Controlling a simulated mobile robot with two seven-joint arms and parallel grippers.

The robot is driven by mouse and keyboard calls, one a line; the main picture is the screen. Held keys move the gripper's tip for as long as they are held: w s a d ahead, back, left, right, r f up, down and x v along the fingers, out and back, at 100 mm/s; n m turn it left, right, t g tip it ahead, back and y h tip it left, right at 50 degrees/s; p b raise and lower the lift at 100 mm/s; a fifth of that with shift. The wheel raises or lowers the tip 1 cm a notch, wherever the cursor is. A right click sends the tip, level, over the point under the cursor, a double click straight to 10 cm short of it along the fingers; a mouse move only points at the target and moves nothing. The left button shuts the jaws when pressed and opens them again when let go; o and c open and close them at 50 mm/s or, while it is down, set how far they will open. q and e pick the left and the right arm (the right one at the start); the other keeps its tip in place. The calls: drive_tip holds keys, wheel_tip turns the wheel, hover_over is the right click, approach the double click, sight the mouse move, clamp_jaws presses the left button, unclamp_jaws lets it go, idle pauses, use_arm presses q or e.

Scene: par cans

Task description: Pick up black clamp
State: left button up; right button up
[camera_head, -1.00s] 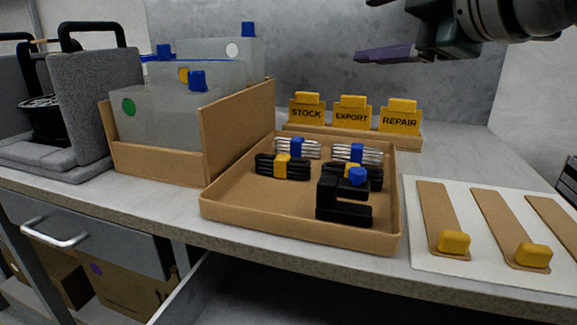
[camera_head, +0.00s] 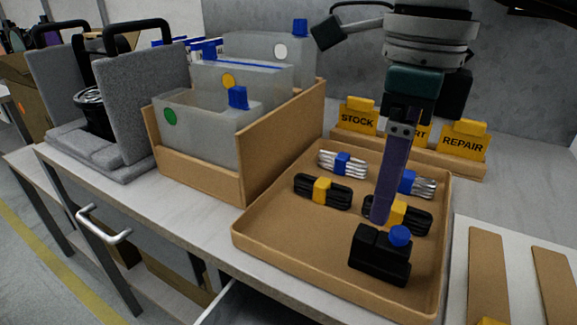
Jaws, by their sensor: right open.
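The black clamp (camera_head: 378,257) with a blue knob (camera_head: 400,236) lies in the front right part of a shallow brown tray (camera_head: 290,250). My right gripper (camera_head: 380,218) comes down from the top right, its purple finger pointing downward just above and behind the clamp, apart from it as far as I can tell. It is open and empty; one finger hides the other. The finger covers part of the bundles behind it. My left gripper is not in view.
The tray also holds black bundles with yellow bands (camera_head: 322,190) and silver bundles with blue bands (camera_head: 343,164). Yellow signs (camera_head: 464,141) stand behind. A white board with brown strips (camera_head: 488,270) lies right.

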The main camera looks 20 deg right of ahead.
sight(383, 238)
drive_tip(key=f, duration=1)
drive_tip(key=shift+s+d+b, duration=0.25)
drive_tip(key=shift+s+b, duration=0.05)
drive_tip(key=shift+b, duration=0.05)
drive_tip(key=shift+r, duration=0.1)
clamp_jaws()
